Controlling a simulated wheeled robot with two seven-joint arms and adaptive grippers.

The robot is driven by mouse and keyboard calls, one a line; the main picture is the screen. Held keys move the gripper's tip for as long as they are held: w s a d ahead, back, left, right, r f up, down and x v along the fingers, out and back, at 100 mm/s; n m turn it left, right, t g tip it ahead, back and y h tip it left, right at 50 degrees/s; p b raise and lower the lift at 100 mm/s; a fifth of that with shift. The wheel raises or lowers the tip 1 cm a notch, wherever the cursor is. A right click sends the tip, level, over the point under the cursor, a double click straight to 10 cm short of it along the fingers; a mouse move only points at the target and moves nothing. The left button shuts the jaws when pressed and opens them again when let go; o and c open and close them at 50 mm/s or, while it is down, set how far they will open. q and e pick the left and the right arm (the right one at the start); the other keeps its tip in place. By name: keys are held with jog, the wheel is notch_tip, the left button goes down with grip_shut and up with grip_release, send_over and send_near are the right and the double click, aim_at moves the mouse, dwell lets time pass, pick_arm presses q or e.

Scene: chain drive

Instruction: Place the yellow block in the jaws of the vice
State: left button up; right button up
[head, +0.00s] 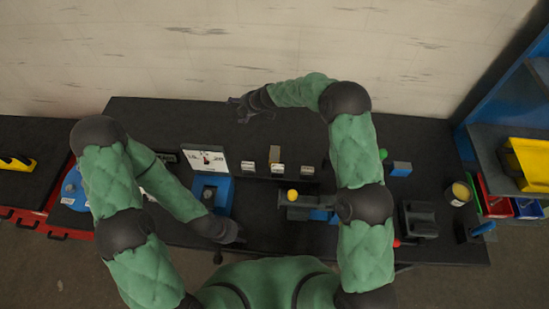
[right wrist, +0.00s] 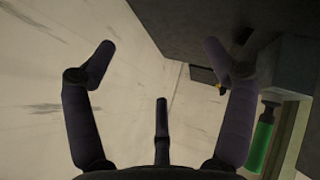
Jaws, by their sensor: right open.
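A small bright yellow piece (head: 292,195) shows at the left end of a grey, blue-based device (head: 306,204), which looks like the vice. I cannot tell whether this piece is the yellow block or whether jaws hold it. A tan upright block (head: 274,154) stands farther back. My right gripper (head: 238,107) is at the table's back edge near the wall, away from both. Its fingers are spread and empty in the right wrist view (right wrist: 160,65). My left gripper (head: 238,238) is low, left of the device, near the table's front edge; its fingers are too dark to read.
Several small pale blocks (head: 248,167) line the middle. A dark fixture (head: 419,219) and a tin (head: 459,193) stand at the right. My right arm crosses over the table right of centre.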

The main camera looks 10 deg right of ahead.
jog(key=s+f+n+g, duration=0.2)
jog(key=s+n, duration=0.1)
jog(key=n, duration=0.1)
jog(key=n+g+h+b, duration=0.1)
jog(key=n+g+h, duration=0.4)
jog(key=n, duration=0.4)
send_over(272, 153)
notch_tip(272, 153, down, 5)
jog(key=t+h, duration=0.1)
jog(key=f, duration=0.4)
jog(key=shift+w+a+f, duration=0.15)
jog(key=shift+w+a, duration=0.05)
jog(key=shift+a, duration=0.05)
jog(key=shift+s+d+f+p, duration=0.15)
jog(key=shift+f+p, duration=0.05)
jog(key=shift+f, duration=1.1)
jog(key=shift+s+d+f+p, duration=0.1)
jog(key=shift+d+f+p, duration=0.05)
jog(key=shift+f, duration=1.15)
jog(key=c, duration=1.3)
jog(key=shift+w+r, duration=0.1)
grip_shut()
